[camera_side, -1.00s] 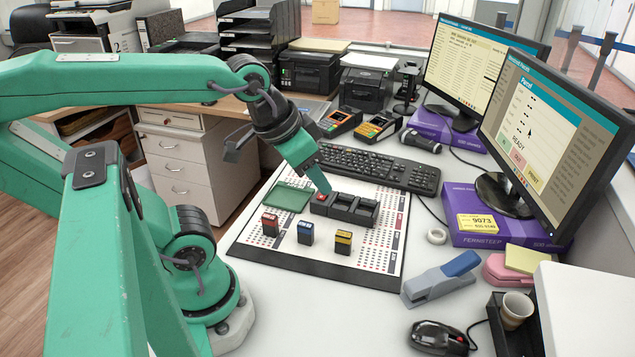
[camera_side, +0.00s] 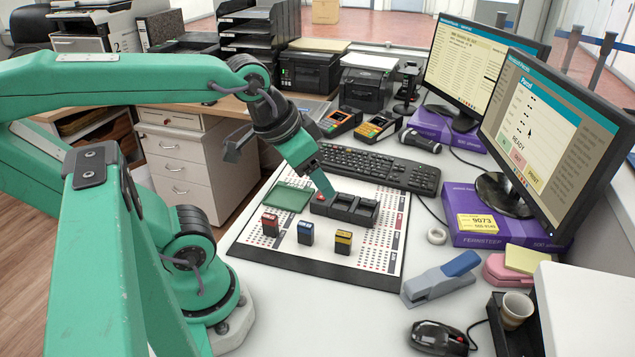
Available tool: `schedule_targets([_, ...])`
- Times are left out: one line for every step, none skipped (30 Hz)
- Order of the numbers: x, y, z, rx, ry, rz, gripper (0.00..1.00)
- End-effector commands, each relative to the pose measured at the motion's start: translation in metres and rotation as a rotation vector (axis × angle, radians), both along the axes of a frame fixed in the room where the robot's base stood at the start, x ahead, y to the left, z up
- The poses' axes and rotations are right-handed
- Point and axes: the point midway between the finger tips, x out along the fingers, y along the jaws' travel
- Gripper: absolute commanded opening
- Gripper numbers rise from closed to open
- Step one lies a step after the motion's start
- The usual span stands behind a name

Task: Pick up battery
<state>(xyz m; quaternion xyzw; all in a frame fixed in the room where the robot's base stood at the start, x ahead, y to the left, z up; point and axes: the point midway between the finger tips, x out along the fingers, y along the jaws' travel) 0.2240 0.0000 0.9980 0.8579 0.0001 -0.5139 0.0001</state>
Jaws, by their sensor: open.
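Three small dark blocks with coloured tops stand upright in a row on the white printed board (camera_side: 285,257): a red one (camera_side: 270,224), a blue one (camera_side: 305,232) and a yellow one (camera_side: 343,241). I cannot tell which of them is the battery. Behind them is a black holder (camera_side: 345,209) with compartments; something red (camera_side: 320,197) shows in its left compartment. My gripper (camera_side: 327,191) is open, pointing down over the left part of this holder, behind the row of blocks. Whether it touches the holder or the red thing is unclear.
A green pad (camera_side: 288,197) lies left of the holder. A keyboard (camera_side: 375,168) is behind the board. The board's front strip is clear.

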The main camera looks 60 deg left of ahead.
Motion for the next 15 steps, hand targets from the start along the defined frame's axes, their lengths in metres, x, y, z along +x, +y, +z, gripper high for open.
schedule_targets([0.0,0.0,0.0,-0.001,0.002,0.003,0.58])
schedule_targets([0.001,0.001,-0.001,-0.001,0.004,0.005,0.58])
schedule_targets([0.001,0.001,-0.002,-0.002,0.007,0.01,0.58])
schedule_targets([0.002,0.002,-0.003,-0.004,0.011,0.016,0.58])
schedule_targets([0.003,0.003,-0.004,-0.005,0.017,0.022,0.58])
schedule_targets([0.005,0.005,-0.006,-0.008,0.025,0.033,0.58])
schedule_targets([0.006,0.006,-0.008,-0.009,0.032,0.043,0.58])
schedule_targets([0.007,0.007,-0.01,-0.012,0.04,0.054,0.58])
schedule_targets([0.01,0.01,-0.013,-0.016,0.052,0.071,0.58])
schedule_targets([0.011,0.012,-0.016,-0.019,0.062,0.086,0.58])
schedule_targets([0.013,0.014,-0.019,-0.023,0.073,0.102,0.58])
schedule_targets([0.016,0.017,-0.023,-0.029,0.09,0.125,0.58])
schedule_targets([0.018,0.02,-0.027,-0.033,0.103,0.144,0.58])
schedule_targets([0.02,0.023,-0.031,-0.038,0.117,0.164,0.58])
schedule_targets([0.023,0.027,-0.036,-0.044,0.135,0.191,0.58])
